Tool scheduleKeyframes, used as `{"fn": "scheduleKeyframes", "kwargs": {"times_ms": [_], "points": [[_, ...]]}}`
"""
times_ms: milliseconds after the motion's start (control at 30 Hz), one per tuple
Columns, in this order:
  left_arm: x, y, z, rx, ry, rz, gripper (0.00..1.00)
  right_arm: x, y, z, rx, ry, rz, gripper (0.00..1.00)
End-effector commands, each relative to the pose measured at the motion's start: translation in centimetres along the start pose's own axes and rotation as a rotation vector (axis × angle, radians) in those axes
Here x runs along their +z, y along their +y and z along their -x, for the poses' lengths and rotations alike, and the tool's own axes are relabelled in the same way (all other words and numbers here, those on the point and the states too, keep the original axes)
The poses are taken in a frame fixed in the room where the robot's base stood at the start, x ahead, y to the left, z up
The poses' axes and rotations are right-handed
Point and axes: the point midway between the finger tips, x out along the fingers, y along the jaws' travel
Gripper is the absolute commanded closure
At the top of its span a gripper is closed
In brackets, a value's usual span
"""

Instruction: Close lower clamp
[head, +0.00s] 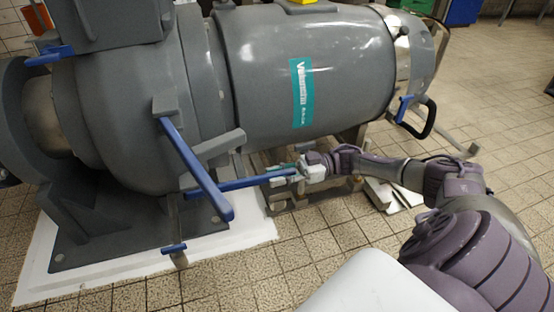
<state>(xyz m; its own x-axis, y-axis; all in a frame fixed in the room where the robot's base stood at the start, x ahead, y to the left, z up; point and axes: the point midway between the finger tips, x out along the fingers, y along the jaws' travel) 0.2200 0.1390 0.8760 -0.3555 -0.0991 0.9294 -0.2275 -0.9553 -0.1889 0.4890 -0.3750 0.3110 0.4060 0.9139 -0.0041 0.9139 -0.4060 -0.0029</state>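A large grey pump has blue clamp levers on its side. One blue lever (240,184) lies nearly level, low on the pump, and points right. Another blue lever (193,165) slants down to the right across the pump and crosses in front of the level lever's left part. My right gripper (285,174) is at the right end of the level lever, with its fingers around or against that end. The fingers are too small to tell whether they are closed on it. My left gripper is not in view.
The grey pump body (340,60) fills the upper middle, with a foot on a white base slab (240,236). A small blue handle (174,248) hangs low at the front. A black-and-blue handle (416,115) is at the right. Tiled floor (505,135) lies open at right.

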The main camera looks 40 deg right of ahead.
Motion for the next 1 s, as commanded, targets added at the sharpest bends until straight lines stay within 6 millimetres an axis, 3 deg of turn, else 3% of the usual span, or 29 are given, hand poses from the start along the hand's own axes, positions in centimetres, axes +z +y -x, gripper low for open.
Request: {"fn": "scheduleKeyframes", "kwargs": {"times_ms": [333,467,800,1000], "points": [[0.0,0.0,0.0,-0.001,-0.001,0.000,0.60,-0.1,0.1,0.0,0.001,0.003,0.002,0.56],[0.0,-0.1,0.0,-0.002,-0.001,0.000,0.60,-0.1,0.1,0.9,0.003,0.002,0.002,0.56],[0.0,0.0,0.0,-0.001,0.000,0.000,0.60,0.0,0.1,7.8,0.006,0.000,0.002,0.56],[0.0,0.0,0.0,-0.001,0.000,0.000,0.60,0.0,0.1,10.9,0.004,0.001,0.002,0.56]]}}
